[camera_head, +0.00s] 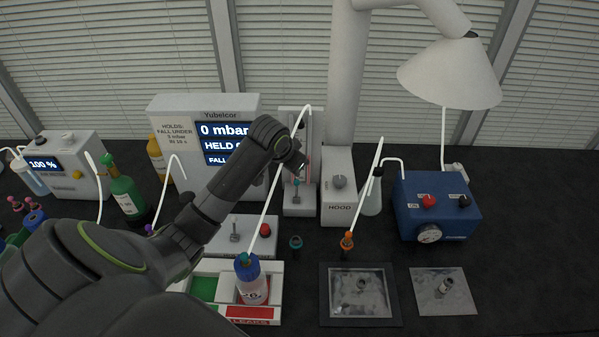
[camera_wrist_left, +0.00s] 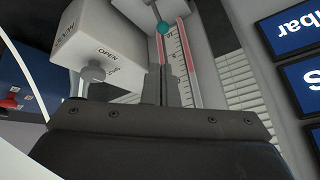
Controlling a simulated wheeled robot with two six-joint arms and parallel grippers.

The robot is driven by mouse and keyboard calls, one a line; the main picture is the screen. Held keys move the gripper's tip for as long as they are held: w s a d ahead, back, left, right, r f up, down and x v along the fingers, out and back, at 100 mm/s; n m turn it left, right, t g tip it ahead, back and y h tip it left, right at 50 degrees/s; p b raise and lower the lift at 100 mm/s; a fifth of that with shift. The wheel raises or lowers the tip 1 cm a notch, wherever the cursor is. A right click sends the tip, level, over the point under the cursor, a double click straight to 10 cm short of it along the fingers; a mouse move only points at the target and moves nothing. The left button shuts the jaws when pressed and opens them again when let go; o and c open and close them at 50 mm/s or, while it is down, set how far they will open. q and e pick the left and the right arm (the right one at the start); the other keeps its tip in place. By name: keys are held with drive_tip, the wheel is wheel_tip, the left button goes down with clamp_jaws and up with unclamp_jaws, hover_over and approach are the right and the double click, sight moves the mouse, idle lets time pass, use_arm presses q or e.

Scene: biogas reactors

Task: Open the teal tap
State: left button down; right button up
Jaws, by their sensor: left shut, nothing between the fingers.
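A teal ball-shaped piece (camera_wrist_left: 162,27) sits on the front of a narrow white stand with a red-edged scale, in the left wrist view. In the head view the stand (camera_head: 300,205) is at the centre back, with a small teal part (camera_head: 296,182) low on its front. My left gripper (camera_head: 299,168) is in front of this stand. In the wrist view its fingers (camera_wrist_left: 163,70) are shut and empty, pointing at the scale just below the teal piece in the picture. I cannot tell whether they touch it. Another small teal-topped piece (camera_head: 295,242) stands on the bench. My right gripper is not in view.
The white HOOD box (camera_head: 339,205) with a grey knob stands right beside the stand. The Yubelcor display box (camera_head: 170,108) is to its left. A blue pump box (camera_head: 437,210) is further right. A blue-capped bottle (camera_head: 252,288) and an orange-topped piece (camera_head: 347,240) stand in front.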

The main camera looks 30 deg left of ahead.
sight(299, 182)
use_arm(q)
drive_tip(key=p+x, duration=0.1)
drive_tip(key=x, duration=0.7)
drive_tip(key=shift+w+a+f, duration=0.1)
drive_tip(key=shift+f, duration=0.1)
drive_tip(key=shift+p+x, duration=0.35)
drive_tip(key=shift+x, duration=0.45)
drive_tip(key=shift+f, duration=0.1)
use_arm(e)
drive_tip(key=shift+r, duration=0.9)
use_arm(q)
drive_tip(key=shift+w, duration=0.1)
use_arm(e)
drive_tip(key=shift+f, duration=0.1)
